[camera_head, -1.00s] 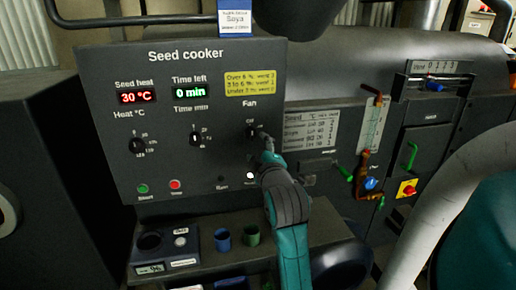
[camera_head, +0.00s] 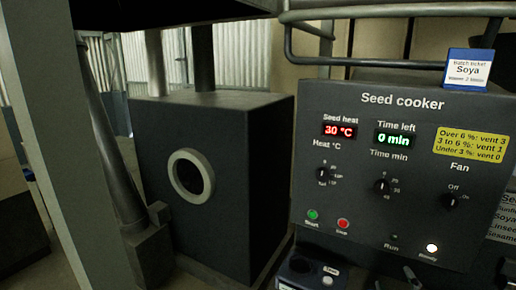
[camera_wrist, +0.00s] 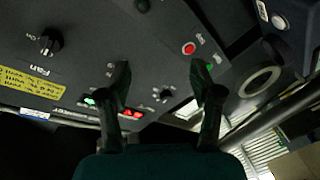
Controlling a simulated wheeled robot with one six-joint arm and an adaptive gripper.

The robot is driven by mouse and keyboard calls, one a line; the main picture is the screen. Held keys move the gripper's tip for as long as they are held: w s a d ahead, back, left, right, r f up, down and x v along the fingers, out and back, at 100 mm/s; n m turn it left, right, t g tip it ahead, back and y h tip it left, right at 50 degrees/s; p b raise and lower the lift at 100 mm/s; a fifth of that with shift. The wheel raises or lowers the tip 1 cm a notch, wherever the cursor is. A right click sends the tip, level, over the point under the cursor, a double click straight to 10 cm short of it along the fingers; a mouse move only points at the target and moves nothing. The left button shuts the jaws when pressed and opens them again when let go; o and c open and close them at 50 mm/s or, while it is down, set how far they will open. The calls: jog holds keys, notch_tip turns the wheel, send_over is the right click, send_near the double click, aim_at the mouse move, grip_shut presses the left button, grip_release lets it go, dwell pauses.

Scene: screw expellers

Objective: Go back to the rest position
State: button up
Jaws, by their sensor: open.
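My gripper (camera_wrist: 160,82) shows in the wrist view with its two dark fingers spread apart and nothing between them. The seed cooker panel (camera_head: 375,115) is behind the fingers in that view, tilted, and the gripper appears apart from it. In the head view most of my arm is out of frame. The panel has a heat knob (camera_head: 323,174), a time knob (camera_head: 382,187) and a fan knob (camera_head: 450,201). The displays read 30 °C and 0 min. The ready lamp (camera_head: 432,248) is lit white.
A dark box with a round pale ring (camera_head: 191,173) stands left of the panel. A grey post (camera_head: 52,130) rises at the far left. A Soya batch ticket (camera_head: 468,70) sits on top of the panel. A yellow vent note (camera_head: 470,145) is on the panel.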

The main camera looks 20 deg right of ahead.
jog(key=s+a+f+t+y, duration=0.1)
jog(key=s+a+f+y, duration=0.1)
jog(key=s+a+f, duration=0.35)
jog(key=s+a+f+y, duration=0.3)
jog(key=a+f, duration=0.4)
jog(key=a, duration=0.4)
jog(key=s+a+f+y, duration=0.1)
jog(key=s+a, duration=0.2)
jog(key=s, duration=0.3)
jog(key=s+a+m+y, duration=0.1)
jog(key=s+a+y, duration=0.1)
jog(key=s, duration=0.4)
jog(key=s+a+f+m+y, duration=0.1)
jog(key=s+a, duration=0.4)
jog(key=s, duration=0.2)
jog(key=shift+f+y, duration=0.3)
jog(key=shift+y, duration=0.1)
